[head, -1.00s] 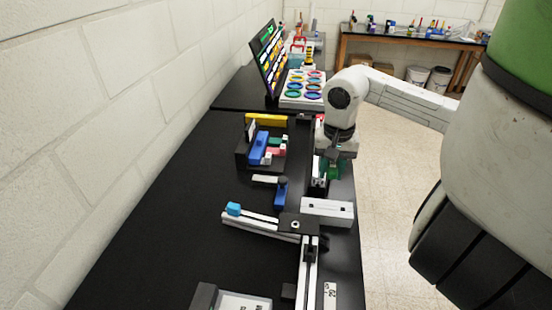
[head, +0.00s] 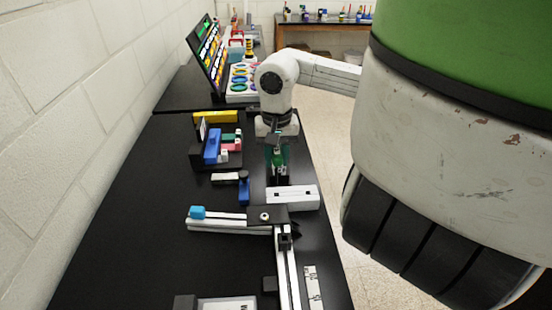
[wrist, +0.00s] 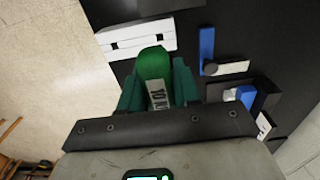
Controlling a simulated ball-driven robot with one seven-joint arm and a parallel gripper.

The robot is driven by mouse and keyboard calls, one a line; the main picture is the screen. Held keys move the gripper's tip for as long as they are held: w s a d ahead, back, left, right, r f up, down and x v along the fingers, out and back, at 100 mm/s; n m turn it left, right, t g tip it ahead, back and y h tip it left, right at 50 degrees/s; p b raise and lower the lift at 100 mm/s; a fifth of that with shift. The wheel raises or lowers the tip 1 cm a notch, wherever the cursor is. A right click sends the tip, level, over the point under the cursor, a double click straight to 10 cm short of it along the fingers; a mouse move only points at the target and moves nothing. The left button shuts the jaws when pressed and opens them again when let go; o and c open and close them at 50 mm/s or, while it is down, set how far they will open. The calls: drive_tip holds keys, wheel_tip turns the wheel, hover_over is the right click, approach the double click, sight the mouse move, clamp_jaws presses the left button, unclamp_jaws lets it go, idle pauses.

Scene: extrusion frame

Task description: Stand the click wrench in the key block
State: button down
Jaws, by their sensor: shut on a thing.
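My gripper (wrist: 158,88) is shut on a green, rounded thing with a white label reading "10 N", which I take for the click wrench (wrist: 153,64). In the head view the wrench (head: 278,157) hangs below my wrist, behind a white block. Its lower end is hard to tell from the dark parts there. That white block (head: 292,197) has two dark square holes and looks like the key block. In the wrist view the block (wrist: 135,38) lies just beyond the wrench's rounded end, and I cannot tell whether they touch.
A white and black extrusion frame (head: 225,219) with a blue end piece lies in front of the block. A blue and white tool (head: 243,190) lies left of it. A dark holder (head: 228,158) with coloured parts stands further left. The table's left side is clear.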

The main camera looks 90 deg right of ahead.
sight(277, 180)
drive_tip(key=shift+f+b, duration=1.85)
drive_tip(key=shift+b, duration=0.1)
drive_tip(key=shift+f, duration=0.1)
drive_tip(key=shift+b, duration=0.85)
drive_tip(key=shift+f+b, duration=2.25)
drive_tip(key=shift+b, duration=0.45)
drive_tip(key=c, duration=0.7)
unclamp_jaws()
drive_tip(key=shift+r, duration=0.1)
wheel_tip(277, 180, up, 11)
drive_tip(key=shift+f+b, duration=0.15)
drive_tip(key=shift+b, duration=0.25)
